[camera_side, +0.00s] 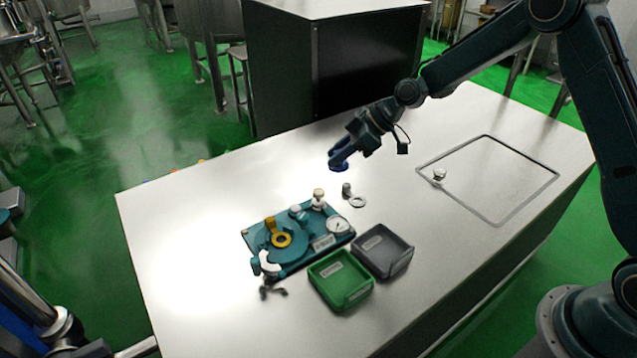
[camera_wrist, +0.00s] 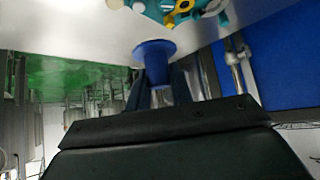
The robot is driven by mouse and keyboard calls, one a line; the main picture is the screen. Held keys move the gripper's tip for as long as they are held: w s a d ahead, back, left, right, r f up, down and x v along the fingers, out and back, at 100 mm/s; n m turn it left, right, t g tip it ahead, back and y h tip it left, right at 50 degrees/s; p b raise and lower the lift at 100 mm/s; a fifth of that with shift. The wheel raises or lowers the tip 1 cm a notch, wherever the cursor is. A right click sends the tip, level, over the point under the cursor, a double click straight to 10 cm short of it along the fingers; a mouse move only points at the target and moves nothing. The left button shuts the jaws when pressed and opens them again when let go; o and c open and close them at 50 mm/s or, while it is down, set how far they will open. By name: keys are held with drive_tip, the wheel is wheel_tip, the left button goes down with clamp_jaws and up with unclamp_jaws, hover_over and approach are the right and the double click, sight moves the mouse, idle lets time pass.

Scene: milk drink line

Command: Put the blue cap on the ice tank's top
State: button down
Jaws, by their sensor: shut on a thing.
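My gripper (camera_side: 338,161) is shut on the blue cap (camera_side: 339,167) and holds it in the air above the back part of the table. In the wrist view the blue cap (camera_wrist: 154,50) sits between the two fingers (camera_wrist: 160,88), its wide end facing away from me. The teal unit (camera_side: 283,238) stands on the table, in front and to the left of my gripper in the side view. It carries a yellow ring (camera_side: 282,240), a gauge (camera_side: 338,225) and white-topped fittings (camera_side: 319,197). I cannot tell which part is the ice tank.
A green tray (camera_side: 341,280) and a grey tray (camera_side: 383,250) stand in front of the unit. A small metal piece (camera_side: 346,189) and a pale ring (camera_side: 358,202) lie behind it.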

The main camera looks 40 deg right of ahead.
drive_tip(key=s+d, duration=0.4)
drive_tip(key=d, duration=0.6)
wheel_tip(320, 180, down, 17)
drive_tip(key=shift+s+f, duration=0.1)
drive_tip(key=shift+s, duration=0.05)
drive_tip(key=shift+f, duration=1.85)
drive_tip(key=shift+f, duration=0.15)
drive_tip(key=c, duration=1.3)
unclamp_jaws()
drive_tip(key=shift+o, duration=0.2)
